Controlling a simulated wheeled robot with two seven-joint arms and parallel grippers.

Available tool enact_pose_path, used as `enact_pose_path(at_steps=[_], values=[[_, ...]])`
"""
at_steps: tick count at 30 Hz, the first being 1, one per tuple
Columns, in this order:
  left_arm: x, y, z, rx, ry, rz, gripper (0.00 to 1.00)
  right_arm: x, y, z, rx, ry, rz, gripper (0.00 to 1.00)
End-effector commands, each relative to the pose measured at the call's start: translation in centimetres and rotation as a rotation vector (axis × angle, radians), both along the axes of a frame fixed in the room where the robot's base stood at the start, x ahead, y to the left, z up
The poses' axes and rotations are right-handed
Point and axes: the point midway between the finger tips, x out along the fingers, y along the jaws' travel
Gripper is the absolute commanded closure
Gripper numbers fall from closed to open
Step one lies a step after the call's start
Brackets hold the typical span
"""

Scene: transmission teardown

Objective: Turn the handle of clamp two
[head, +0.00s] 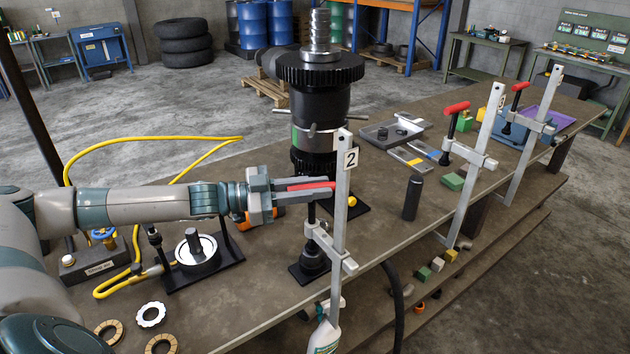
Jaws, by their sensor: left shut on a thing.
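Clamp two (342,215) stands upright at the table's front edge, with a grey bar and a white tag marked "2". Its red handle (312,186) lies level on top of a dark screw, left of the bar. My left gripper (308,191) comes in from the left and is shut on the red handle, which shows between its fingers. The clamp's lower foot rests over a black base plate (310,272).
The black transmission (318,110) stands just behind the clamp. Two more red-handled clamps (470,165) (525,140) are to the right. A black cylinder (412,198) stands between. A yellow hose (150,137) loops at left; a spray bottle (325,335) hangs below the clamp.

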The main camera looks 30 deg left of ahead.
Motion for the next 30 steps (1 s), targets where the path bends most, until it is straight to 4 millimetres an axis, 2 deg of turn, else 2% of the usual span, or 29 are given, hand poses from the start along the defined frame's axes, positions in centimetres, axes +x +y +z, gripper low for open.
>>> enact_pose_path(at_steps=[3,19,23,30], values=[[0.1,0.0,0.5,0.0,-0.003,-0.033,1.0,0.0,0.1,1.1,0.001,0.0,0.0,0.69],[0.0,-0.1,0.4,0.0,-0.004,-0.244,1.0,0.0,0.0,3.9,0.0,0.0,0.0,0.69],[0.0,-0.1,0.1,0.0,-0.006,-0.343,1.0,0.0,-0.2,3.6,-0.002,0.0,0.001,0.69],[-0.1,-0.2,-0.3,0.001,-0.007,-0.569,1.0,0.0,-0.4,1.3,-0.003,0.0,0.001,0.69]])
